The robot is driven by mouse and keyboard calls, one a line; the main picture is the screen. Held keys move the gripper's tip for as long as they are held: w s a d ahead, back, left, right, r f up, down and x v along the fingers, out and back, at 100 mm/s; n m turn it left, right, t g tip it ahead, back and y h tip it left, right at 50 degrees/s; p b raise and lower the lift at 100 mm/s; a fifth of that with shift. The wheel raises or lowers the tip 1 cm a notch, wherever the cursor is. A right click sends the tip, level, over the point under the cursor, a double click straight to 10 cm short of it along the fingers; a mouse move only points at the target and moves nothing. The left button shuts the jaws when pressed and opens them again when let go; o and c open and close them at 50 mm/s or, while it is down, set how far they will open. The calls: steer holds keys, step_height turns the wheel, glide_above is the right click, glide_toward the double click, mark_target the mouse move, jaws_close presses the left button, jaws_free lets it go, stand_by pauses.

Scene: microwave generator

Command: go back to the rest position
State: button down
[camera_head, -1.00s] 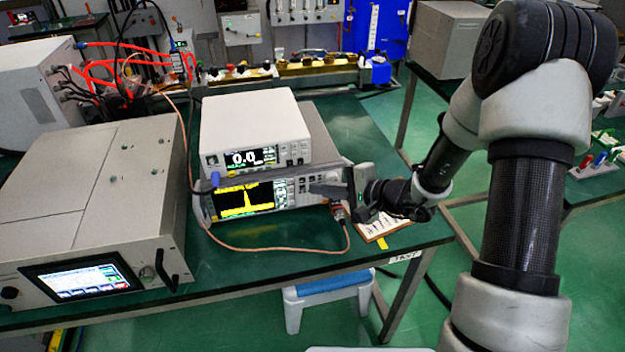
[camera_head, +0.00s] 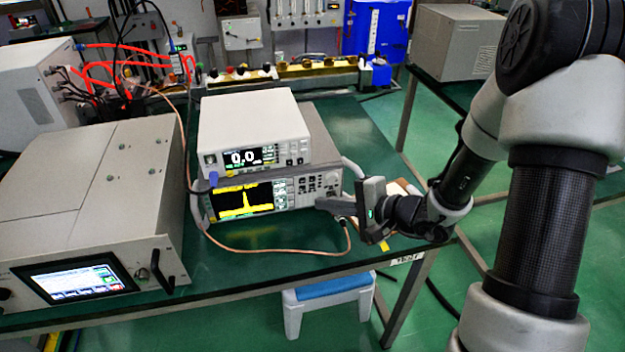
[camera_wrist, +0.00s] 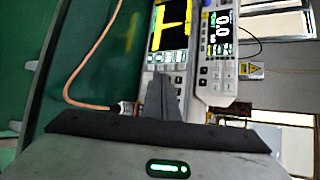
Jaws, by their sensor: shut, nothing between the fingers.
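My gripper (camera_head: 330,204) is at the right front of the stacked instruments, its fingers pointing left towards the lower one. The fingers are shut together with nothing between them; in the wrist view the closed fingers (camera_wrist: 162,99) stand in front of the instrument panel. The lower instrument (camera_head: 245,198) shows a yellow trace, and the upper white instrument (camera_head: 240,157) reads 0.0. In the head view I cannot tell whether the fingertips touch the lower panel.
A copper-coloured cable (camera_head: 270,251) loops across the green table (camera_head: 372,140) to the lower instrument's right end. A large grey unit with a touchscreen (camera_head: 75,278) stands at the left. A blue-topped stool (camera_head: 330,288) is under the table's front edge. A paper pad lies behind my gripper.

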stand_by(0.4)
steer(key=s+a+r+n+g, duration=0.35)
steer(key=s+r+n, duration=0.25)
steer(key=s+r, duration=0.3)
steer(key=s+d+r+n+g+h, duration=0.2)
steer(key=s+d+r+n+h, duration=0.25)
steer(key=s, duration=0.35)
steer(key=s+d+r+t+h, duration=0.4)
steer(key=d+r+h, duration=0.2)
steer(key=d, duration=0.6)
step_height(320, 180, up, 16)
steer(key=p, duration=1.5)
steer(key=shift+s+a+f, duration=0.15)
steer(key=shift+f, duration=0.1)
